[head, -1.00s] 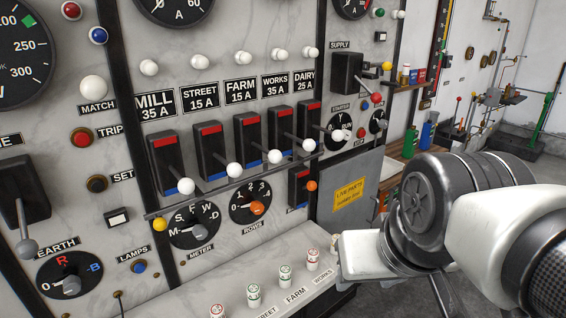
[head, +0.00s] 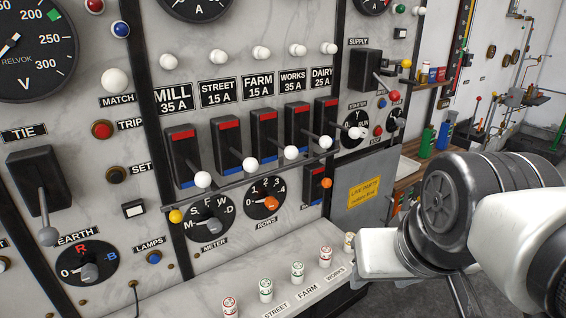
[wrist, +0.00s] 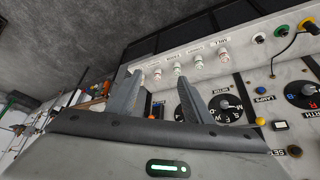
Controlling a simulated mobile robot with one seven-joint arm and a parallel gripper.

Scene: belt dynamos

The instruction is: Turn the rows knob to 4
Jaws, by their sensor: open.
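The rows knob (head: 271,203) is an orange knob on a round black dial with white figures, above the ROWS label (head: 267,223) in the head view. Figures from 0 at left to 4 at right run over its top; which one it points to is too small to tell. My gripper (wrist: 165,80) is open and empty in the wrist view, its two grey fingers apart in front of the panel's lower part. In the head view my arm is at lower right, well right of the knob and apart from it. In the wrist view the rows dial is mostly hidden behind a finger.
The meter dial (head: 209,221) is just left of the rows dial. Several white-knobbed switch levers (head: 250,164) project above it. An orange-knobbed lever (head: 326,183) stands close at right. A ledge with several small capped fuses (head: 297,272) juts out below.

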